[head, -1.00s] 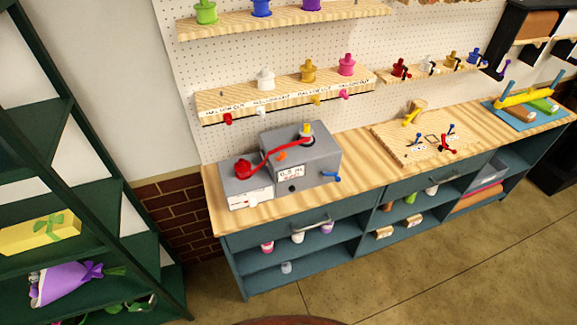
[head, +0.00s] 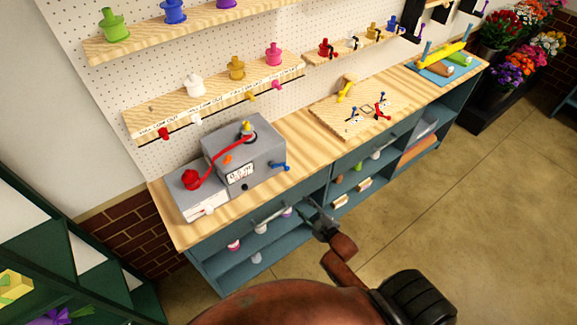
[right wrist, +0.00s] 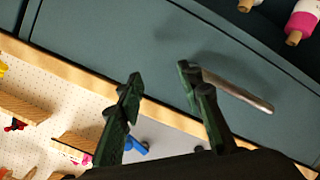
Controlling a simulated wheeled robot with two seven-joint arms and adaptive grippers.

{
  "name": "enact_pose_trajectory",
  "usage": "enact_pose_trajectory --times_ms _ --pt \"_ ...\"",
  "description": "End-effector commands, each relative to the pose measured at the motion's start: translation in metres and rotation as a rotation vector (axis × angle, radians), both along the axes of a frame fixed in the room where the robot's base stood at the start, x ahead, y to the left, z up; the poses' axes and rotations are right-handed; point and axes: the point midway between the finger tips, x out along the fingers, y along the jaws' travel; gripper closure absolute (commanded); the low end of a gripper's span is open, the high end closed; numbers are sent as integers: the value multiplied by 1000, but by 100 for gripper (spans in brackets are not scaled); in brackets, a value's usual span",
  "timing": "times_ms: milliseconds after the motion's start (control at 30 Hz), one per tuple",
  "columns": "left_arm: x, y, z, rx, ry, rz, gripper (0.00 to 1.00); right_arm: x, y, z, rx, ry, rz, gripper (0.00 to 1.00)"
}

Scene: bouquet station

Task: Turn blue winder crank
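The grey winder box (head: 243,160) stands on the wooden counter at the left. Its small blue crank (head: 280,166) sticks out of the right side. A red ribbon (head: 218,160) runs from a red spool (head: 191,180) to the top of the box. My right gripper (head: 318,212) is in front of the counter, lower than the crank and to its right. In the right wrist view, the gripper (right wrist: 162,88) has its fingers apart with nothing between them. The blue crank (right wrist: 137,147) shows beyond them, apart from them. My left gripper is out of view.
A metal drawer handle (right wrist: 235,90) on the counter front is close to my right fingers. A wooden board (head: 350,118) with small red and blue fittings lies right of the winder. Shelves with coloured spools hang above. The counter between winder and board is clear.

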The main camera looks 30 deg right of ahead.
Motion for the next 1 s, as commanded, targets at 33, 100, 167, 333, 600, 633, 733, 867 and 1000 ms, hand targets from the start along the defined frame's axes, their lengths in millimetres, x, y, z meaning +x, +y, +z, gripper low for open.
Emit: enact_pose_trajectory --times_ms 33,100,167,333,600,633,733,867,1000 --pt "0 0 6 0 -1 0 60 11 2 46 -32 -74 21 66" --pt "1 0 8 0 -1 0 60 20 5 90 -70 -153 42 66" --pt "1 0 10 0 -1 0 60 24 8 119 -96 -204 55 66" --pt "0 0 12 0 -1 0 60 31 11 156 -128 -272 70 66" --pt "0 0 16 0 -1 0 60 69 14 158 -129 -275 70 66" --pt "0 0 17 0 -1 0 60 74 15 158 -129 -276 70 66" --pt "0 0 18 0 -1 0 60 88 16 158 -130 -274 70 66" --pt "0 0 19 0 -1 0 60 100 17 157 -128 -272 70 66" --pt "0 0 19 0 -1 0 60 106 17 156 -129 -272 70 66"
